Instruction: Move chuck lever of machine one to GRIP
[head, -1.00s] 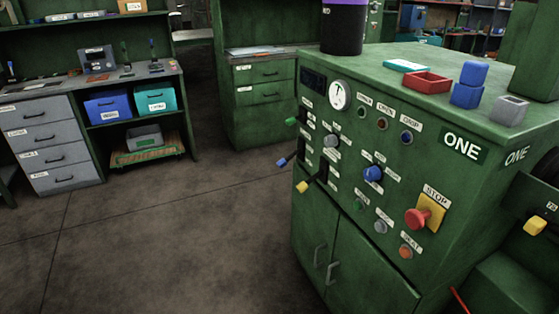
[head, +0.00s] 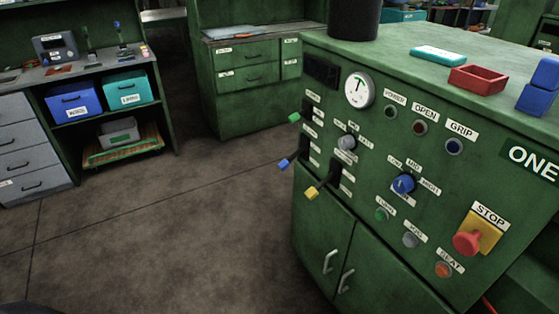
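Machine ONE is a green cabinet with a control panel (head: 385,150) on its front, at the right of the head view. Three levers stick out from the panel's left part: one with a green tip (head: 295,118), one with a blue tip (head: 285,164) and one with a yellow tip (head: 311,193). Small white labels sit beside them, too small to read, so I cannot tell which is the chuck lever. A round lamp under the GRIP label (head: 461,130) looks dark blue. Neither of my grippers is in view.
The panel also has a gauge (head: 359,89), a blue knob (head: 404,184) and a red STOP button (head: 467,243). The floor (head: 170,230) to the left is clear.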

